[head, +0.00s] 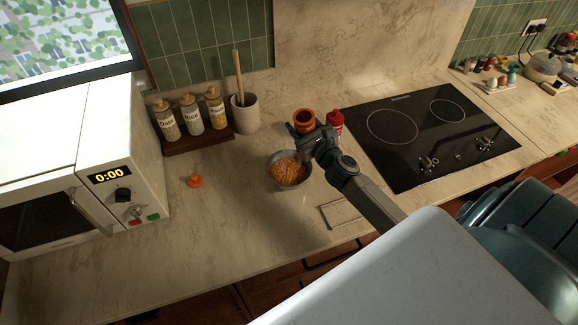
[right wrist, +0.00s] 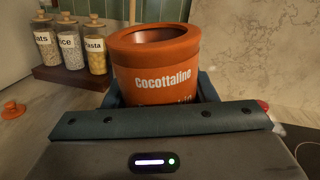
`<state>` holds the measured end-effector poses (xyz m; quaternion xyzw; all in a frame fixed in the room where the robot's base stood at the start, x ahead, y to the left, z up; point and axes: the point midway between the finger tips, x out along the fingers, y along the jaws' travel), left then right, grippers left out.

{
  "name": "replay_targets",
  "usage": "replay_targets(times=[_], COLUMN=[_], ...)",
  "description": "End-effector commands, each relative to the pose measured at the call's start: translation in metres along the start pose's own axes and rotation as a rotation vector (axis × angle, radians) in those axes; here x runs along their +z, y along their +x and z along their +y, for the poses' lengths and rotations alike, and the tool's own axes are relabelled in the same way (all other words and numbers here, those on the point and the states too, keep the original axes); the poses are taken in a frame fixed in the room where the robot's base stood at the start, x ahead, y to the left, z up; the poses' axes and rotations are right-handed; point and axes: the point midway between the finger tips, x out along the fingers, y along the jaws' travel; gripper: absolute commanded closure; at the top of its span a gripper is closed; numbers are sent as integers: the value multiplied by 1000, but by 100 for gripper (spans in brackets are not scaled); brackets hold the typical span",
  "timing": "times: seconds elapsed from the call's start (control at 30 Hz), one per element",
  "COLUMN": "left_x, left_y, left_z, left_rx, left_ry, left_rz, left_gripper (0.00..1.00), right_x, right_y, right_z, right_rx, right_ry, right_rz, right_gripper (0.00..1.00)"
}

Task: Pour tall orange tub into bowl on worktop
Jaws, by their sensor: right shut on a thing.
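The tall orange tub (head: 304,117) labelled "Cocottaline" has its lid off. It also shows in the right wrist view (right wrist: 155,68), looking roughly upright, with its open mouth at the top. My right gripper (head: 304,131) is shut on the tub's sides. In the head view the tub shows just behind the grey bowl (head: 274,180) on the worktop. The bowl holds a heap of orange-brown pieces (head: 289,171). The bottom of the tub's inside cannot be seen. My left gripper is not in view.
An orange lid (head: 195,181) lies on the worktop (head: 230,225). A red bottle (head: 335,121) stands near the tub, beside the black hob (head: 420,140). Labelled jars (head: 191,116) and a utensil crock (head: 245,114) stand behind. A microwave (head: 85,160) stands left. The front-left worktop is clear.

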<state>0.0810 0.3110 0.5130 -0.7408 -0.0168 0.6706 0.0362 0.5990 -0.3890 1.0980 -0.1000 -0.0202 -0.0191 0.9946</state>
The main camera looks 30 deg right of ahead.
Motion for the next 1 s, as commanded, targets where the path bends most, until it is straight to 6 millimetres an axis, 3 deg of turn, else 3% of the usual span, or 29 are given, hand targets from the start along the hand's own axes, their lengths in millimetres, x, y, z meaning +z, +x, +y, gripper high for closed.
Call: replay_targets(times=[0.23,0.47,0.8,1.0], left_x=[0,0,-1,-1], left_y=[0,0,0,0], left_z=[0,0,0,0], left_rx=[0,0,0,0], left_ry=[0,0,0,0], left_rz=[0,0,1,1], left_gripper=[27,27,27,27], right_x=[3,4,35,42], right_y=[-1,-1,0,0], right_z=[4,4,-2,-4], right_rx=[1,0,-1,-2], right_ry=[201,199,198,198], right_rz=[46,44,40,41], right_gripper=[79,79,79,79])
